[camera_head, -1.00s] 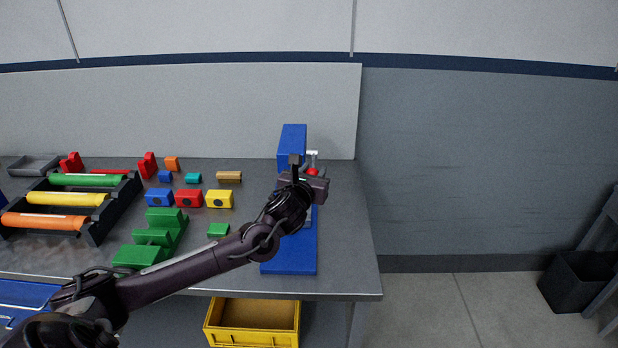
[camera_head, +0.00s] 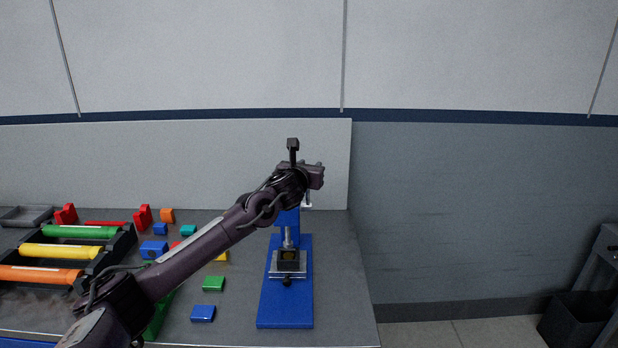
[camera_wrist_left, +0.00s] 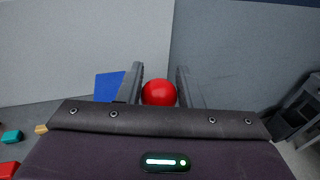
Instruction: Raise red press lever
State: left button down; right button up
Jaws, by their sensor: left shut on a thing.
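The blue press (camera_head: 285,312) stands upright near the right end of the workbench. My left arm and gripper cover most of its upper part in the head view. My left gripper (camera_head: 314,175) is at the height of the press head, in front of it. In the left wrist view, the lever's red ball knob (camera_wrist_left: 159,92) sits between the two fingers, and the gripper is shut on it. The knob is hidden in the head view. A blue part of the press (camera_wrist_left: 108,87) shows left of the fingers. My right gripper is not in view.
A black rack (camera_head: 128,240) with coloured rollers and several small coloured blocks lie on the bench to the left. A blue block (camera_head: 203,313) lies left of the press base. The bench's right edge is close to the press. The wall panel stands behind.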

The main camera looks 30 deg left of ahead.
pick_arm(q)
jog(key=shift+w+a+r+g+p, duration=0.45)
jog(key=shift+w+a+g, duration=0.05)
jog(key=shift+w+a, duration=0.1)
jog(key=shift+w+a+f+g, duration=0.15)
jog(key=shift+w+f+g, duration=0.1)
jog(key=shift+w+g, duration=0.1)
jog(key=shift+f, duration=0.1)
